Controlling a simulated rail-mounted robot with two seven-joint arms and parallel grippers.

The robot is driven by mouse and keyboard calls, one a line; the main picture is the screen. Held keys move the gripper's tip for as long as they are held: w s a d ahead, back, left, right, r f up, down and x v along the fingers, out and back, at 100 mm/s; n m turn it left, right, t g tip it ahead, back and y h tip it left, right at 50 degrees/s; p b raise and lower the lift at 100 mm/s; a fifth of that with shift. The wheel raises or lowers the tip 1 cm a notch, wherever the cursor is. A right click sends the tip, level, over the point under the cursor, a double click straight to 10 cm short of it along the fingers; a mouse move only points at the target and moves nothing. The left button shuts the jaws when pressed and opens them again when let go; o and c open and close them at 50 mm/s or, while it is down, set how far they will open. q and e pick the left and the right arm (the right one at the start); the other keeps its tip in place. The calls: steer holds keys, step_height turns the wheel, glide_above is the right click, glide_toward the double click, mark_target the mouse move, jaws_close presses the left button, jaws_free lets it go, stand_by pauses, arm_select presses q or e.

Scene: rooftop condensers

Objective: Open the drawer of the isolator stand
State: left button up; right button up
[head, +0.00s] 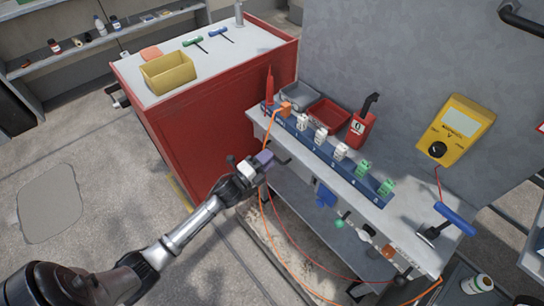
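The isolator stand (395,222) is a narrow grey bench against a grey wall, right of centre in the head view. A blue strip (335,162) on its top carries several white and green blocks and an orange one. The front is seen steeply from above, and I cannot make out a drawer or its handle clearly. My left gripper (266,160) is at the stand's left front edge, beside a red cabinet. A small purple-grey block shows at its tip; I cannot tell whether it is held or part of the gripper. My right gripper is not in view.
The red cabinet (165,135) bears a yellow bin (168,72). On the stand are a red tray (327,114) and a red can (360,128). A yellow meter (455,130) is on the wall. Orange and red cables hang before the stand. The floor at left is open.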

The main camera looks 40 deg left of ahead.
arm_select(q)
steer(key=shift+x, duration=1.1)
steer(key=shift+c, duration=0.5)
jaws_close()
